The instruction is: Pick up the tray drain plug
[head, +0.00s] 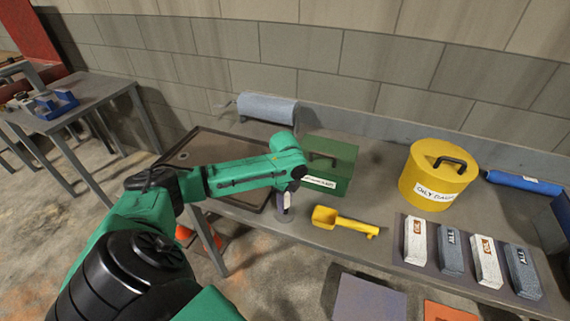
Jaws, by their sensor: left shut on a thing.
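I cannot tell whether the plug touches the bench. My right gripper is not in view.
A green box (332,163) stands behind the gripper, and a yellow scoop (345,221) lies close to its right. A yellow lidded can (437,177), several boxes on a dark mat (402,232) and a blue roll (524,183) are farther right. A grey roll (267,108) lies behind.

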